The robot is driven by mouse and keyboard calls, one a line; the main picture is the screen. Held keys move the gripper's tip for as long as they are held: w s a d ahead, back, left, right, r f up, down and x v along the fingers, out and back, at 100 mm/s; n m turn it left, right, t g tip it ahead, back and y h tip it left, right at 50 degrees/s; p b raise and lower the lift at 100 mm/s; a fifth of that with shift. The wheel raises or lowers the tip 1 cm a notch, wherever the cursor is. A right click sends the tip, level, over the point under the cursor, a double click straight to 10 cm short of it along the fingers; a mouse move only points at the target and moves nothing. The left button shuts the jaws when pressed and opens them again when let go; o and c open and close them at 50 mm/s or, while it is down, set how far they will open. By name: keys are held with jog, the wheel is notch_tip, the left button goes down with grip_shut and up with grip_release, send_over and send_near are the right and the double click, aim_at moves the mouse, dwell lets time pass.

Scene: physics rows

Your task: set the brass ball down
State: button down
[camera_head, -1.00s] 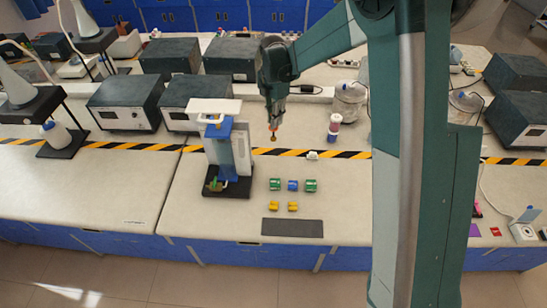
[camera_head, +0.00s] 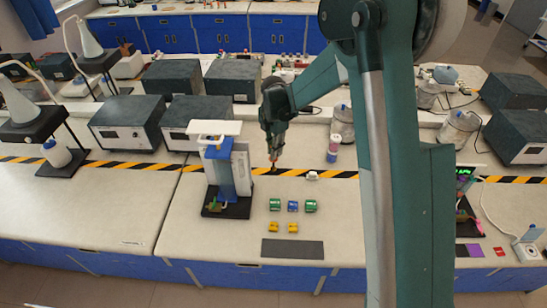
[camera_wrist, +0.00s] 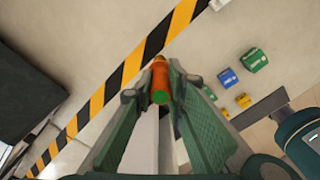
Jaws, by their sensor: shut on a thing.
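My gripper (camera_head: 273,157) points down over the bench near the black-and-yellow striped tape, behind the coloured blocks. It is shut on a small piece, taken as the brass ball (camera_head: 273,168), which shows only as a tiny brownish spot at the fingertips. In the wrist view an orange, elongated piece with a green near end (camera_wrist: 160,80) sits between the two teal fingers; a round ball shape is not clear there. Whether it touches the bench cannot be told.
A blue-and-white apparatus (camera_head: 225,168) stands left of my gripper. Green, blue and yellow blocks (camera_head: 292,206) lie in front, before a dark grey mat (camera_head: 293,249). A pink-and-white cylinder (camera_head: 334,147) and a small white block (camera_head: 312,175) are to the right. Bare bench surrounds the mat.

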jog(key=shift+f, duration=0.1)
jog(key=shift+f, duration=1.75)
jog(key=shift+f+b, duration=0.3)
jog(key=c, duration=2.3)
grip_release()
jog(key=shift+r, duration=0.1)
notch_tip(320, 180, up, 12)
jog(key=shift+r+p, duration=0.2)
jog(key=shift+p, duration=0.1)
